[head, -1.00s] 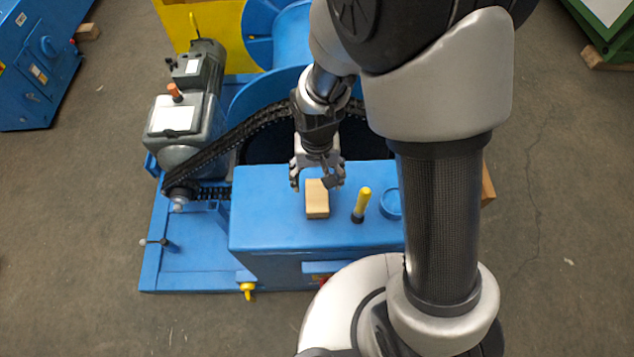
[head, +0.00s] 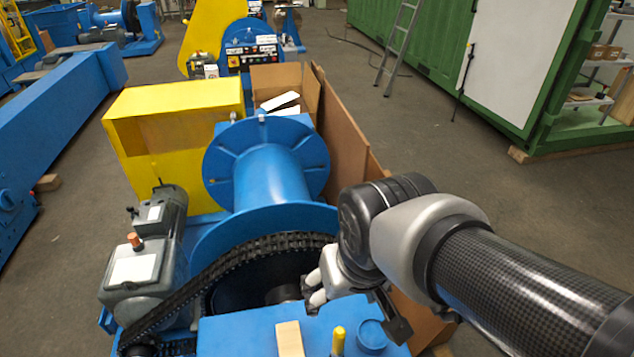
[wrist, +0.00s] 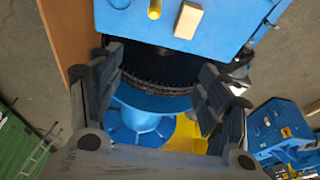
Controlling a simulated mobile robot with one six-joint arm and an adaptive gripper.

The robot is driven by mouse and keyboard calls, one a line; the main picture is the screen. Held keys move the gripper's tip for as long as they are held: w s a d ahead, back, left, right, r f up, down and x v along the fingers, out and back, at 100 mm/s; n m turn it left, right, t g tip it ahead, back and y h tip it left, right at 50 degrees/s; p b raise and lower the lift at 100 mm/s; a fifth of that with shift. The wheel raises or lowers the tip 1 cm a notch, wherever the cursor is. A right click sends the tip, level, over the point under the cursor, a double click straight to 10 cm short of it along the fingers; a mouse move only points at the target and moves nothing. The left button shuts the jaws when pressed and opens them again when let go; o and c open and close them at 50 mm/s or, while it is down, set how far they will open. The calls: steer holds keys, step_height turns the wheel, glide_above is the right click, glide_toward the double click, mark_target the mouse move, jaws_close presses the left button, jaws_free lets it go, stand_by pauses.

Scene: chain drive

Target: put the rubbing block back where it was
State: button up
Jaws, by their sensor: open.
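The rubbing block, a tan rectangular block (head: 289,338), lies on the flat blue top of the housing (head: 240,335) at the bottom of the head view. It also shows whole in the wrist view (wrist: 188,20), near the housing's edge. My gripper (head: 315,290) is beyond the block and to its right in the head view, apart from it. In the wrist view, my gripper (wrist: 160,68) has its fingers wide apart with nothing held between them.
A yellow-handled tool (head: 338,340) stands right of the block, near a round blue recess or dish (head: 372,335). The black chain (head: 215,270) runs beside my gripper to the grey motor (head: 140,270). The blue drum (head: 268,175) and a brown panel (head: 345,130) lie beyond.

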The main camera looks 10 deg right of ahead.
steer(key=s+d+r+t, duration=0.1)
steer(key=s+d+r, duration=0.1)
steer(key=s, duration=0.3)
steer(key=shift+s+r, duration=0.25)
steer(key=shift+r, duration=0.3)
step_height(320, 180, down, 2)
steer(key=shift+f+b, duration=0.2)
steer(key=shift+b, duration=1.05)
